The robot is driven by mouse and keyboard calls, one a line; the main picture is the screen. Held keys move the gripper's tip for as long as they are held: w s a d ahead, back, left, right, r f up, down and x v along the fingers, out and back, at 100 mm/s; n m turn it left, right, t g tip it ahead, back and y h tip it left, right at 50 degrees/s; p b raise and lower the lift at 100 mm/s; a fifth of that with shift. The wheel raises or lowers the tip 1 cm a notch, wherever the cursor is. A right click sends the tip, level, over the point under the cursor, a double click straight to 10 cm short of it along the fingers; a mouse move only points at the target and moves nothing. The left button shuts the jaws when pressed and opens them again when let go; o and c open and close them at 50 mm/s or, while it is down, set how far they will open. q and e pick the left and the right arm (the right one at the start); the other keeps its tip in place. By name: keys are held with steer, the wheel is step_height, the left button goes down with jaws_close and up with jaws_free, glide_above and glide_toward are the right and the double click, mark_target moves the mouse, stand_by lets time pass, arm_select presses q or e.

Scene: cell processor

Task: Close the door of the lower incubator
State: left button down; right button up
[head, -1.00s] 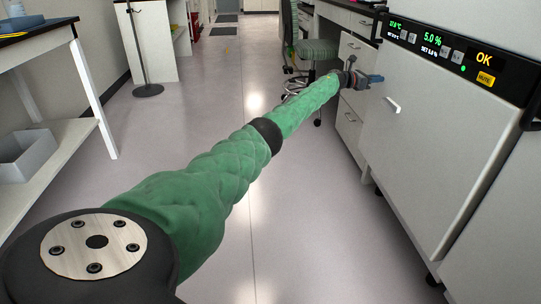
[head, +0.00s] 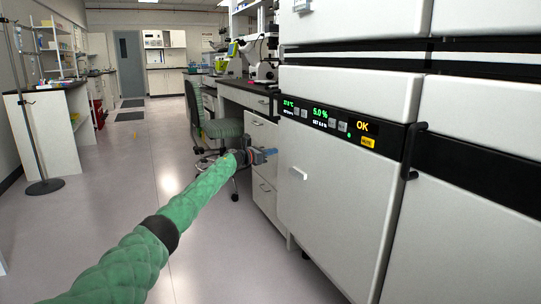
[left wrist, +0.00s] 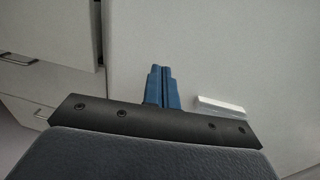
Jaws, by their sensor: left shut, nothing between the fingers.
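The lower incubator's door (head: 335,205) is a light grey panel below a black control strip (head: 330,125) with green digits and an "OK" light. It looks flush with the body. Its small white handle (head: 298,173) is near its left edge and also shows in the left wrist view (left wrist: 220,107). My left gripper (head: 271,151) is at the door's upper left edge, left of and above the handle. Its blue fingers (left wrist: 162,86) are together and empty, pointing toward the door face. Whether they touch it I cannot tell. My right gripper is out of view.
A drawer cabinet (head: 262,167) under a dark bench stands left of the incubator. A green chair (head: 219,127) is in front of the bench. Another white unit (head: 465,240) stands at the right, with a dark vertical bar (head: 412,150) beside the control strip.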

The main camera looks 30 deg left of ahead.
arm_select(q)
steer(key=a+p+v, duration=0.1)
steer(key=v, duration=0.8)
steer(key=shift+w+a+f+p, duration=0.2)
steer(key=shift+f+p, duration=0.1)
steer(key=shift+p, duration=0.1)
